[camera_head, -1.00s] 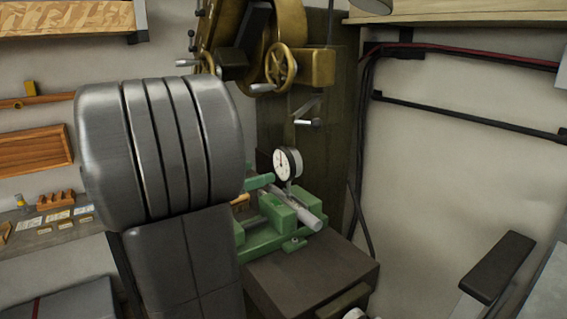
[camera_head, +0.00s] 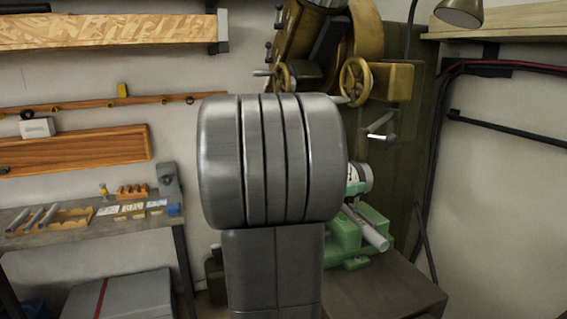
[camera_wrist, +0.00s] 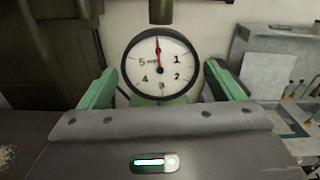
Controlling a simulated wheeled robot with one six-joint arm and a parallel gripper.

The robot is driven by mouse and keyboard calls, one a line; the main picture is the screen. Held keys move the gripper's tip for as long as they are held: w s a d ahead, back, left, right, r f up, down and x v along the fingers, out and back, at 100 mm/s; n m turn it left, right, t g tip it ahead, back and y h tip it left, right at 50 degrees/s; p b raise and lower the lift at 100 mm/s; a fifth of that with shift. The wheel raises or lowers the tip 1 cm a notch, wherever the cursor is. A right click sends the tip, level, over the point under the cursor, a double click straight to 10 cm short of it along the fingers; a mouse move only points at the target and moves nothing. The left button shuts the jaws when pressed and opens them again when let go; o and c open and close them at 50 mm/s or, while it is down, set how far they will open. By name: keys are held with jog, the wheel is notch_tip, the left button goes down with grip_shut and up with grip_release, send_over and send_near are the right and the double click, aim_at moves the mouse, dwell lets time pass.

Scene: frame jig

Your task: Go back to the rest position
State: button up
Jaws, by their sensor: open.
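In the wrist view, my gripper (camera_wrist: 162,72) is open, with its two green fingers apart on either side of a round white dial gauge (camera_wrist: 160,63). Nothing is seen held between them; whether they touch the gauge, I cannot tell. The gauge's red needle points up. In the head view, the gauge (camera_head: 361,177) is partly covered by my large grey arm links. The gripper itself is hidden behind them there.
A green vise (camera_head: 345,233) with a grey bar (camera_head: 367,228) sits on a dark machine base (camera_head: 385,290). Brass handwheels (camera_head: 355,82) are above. A workbench (camera_head: 100,238) with small parts is at left.

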jog(key=shift+w+d+f, duration=0.15)
jog(key=shift+w+d, duration=0.05)
jog(key=shift+d, duration=0.35)
jog(key=shift+f+m+b, duration=0.1)
jog(key=shift+m+b, duration=0.2)
jog(key=shift+b, duration=0.4)
jog(key=shift+a+m+b, duration=0.1)
jog(key=shift+m+b, duration=0.3)
jog(key=shift+b, duration=0.05)
jog(key=shift+r, duration=0.2)
jog(key=shift+r+p, duration=0.15)
jog(key=shift+p, duration=0.3)
